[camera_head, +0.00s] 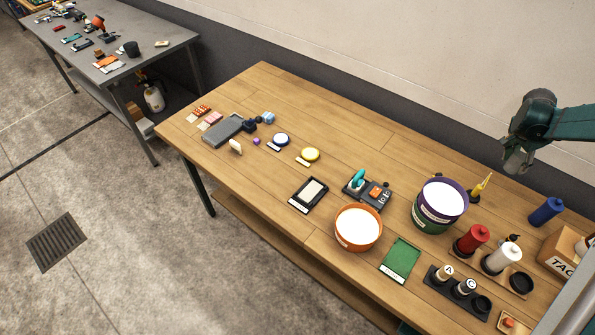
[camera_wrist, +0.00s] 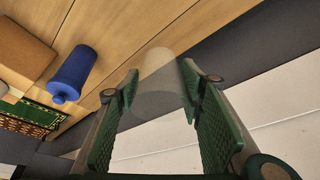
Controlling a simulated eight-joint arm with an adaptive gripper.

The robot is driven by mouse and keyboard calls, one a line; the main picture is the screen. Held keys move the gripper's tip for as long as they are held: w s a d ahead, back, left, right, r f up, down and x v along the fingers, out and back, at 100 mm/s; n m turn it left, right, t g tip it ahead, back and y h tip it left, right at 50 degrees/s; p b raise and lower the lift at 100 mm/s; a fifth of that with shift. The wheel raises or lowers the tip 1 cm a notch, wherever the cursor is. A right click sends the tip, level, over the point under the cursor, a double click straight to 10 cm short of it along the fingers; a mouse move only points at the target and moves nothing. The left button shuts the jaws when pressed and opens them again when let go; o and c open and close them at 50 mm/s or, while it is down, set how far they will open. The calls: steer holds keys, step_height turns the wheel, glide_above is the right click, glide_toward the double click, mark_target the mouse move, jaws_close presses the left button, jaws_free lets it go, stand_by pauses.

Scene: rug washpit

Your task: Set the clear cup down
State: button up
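The clear cup (camera_wrist: 157,88) is a see-through, faintly grey cylinder between the green finger pads of my gripper (camera_wrist: 160,92) in the wrist view. Both pads appear to press against its sides. In the head view my gripper (camera_head: 517,146) is at the right, held up above the back right part of the wooden table (camera_head: 330,130). A pale greyish shape at its lower end looks like the clear cup (camera_head: 514,161). The cup appears to be off the table.
A blue spool (camera_head: 546,210), a yellow-tipped bottle (camera_head: 481,186), a purple-and-green tub (camera_head: 439,206), red (camera_head: 472,239) and white (camera_head: 501,257) spools, and a cardboard box (camera_head: 562,252) crowd the right end. An orange tub (camera_head: 358,229) stands nearer the front. The table's back middle is bare.

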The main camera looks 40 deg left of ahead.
steer(key=s+a+n, duration=0.1)
steer(key=s+a, duration=0.4)
steer(key=a, duration=0.9)
steer(key=s+a+n+y+b, duration=0.15)
steer(key=s+a, duration=0.45)
steer(key=a, duration=0.8)
steer(key=s+a+n+p, duration=0.15)
steer(key=s+a, duration=0.35)
steer(key=a, duration=0.8)
steer(key=s+a+n+t+y+b, duration=0.1)
steer(key=s+a+n, duration=0.3)
steer(key=s+a, duration=2.5)
steer(key=s+b, duration=0.1)
steer(key=s, duration=0.4)
steer(key=shift+a+r, duration=0.15)
steer(key=shift+a, duration=0.2)
steer(key=shift+y, duration=0.25)
steer(key=shift+w+f, duration=0.1)
steer(key=shift+f, duration=3.05)
steer(key=shift+f, duration=1.85)
steer(key=shift+f+b, duration=0.25)
steer(key=shift+b, duration=0.1)
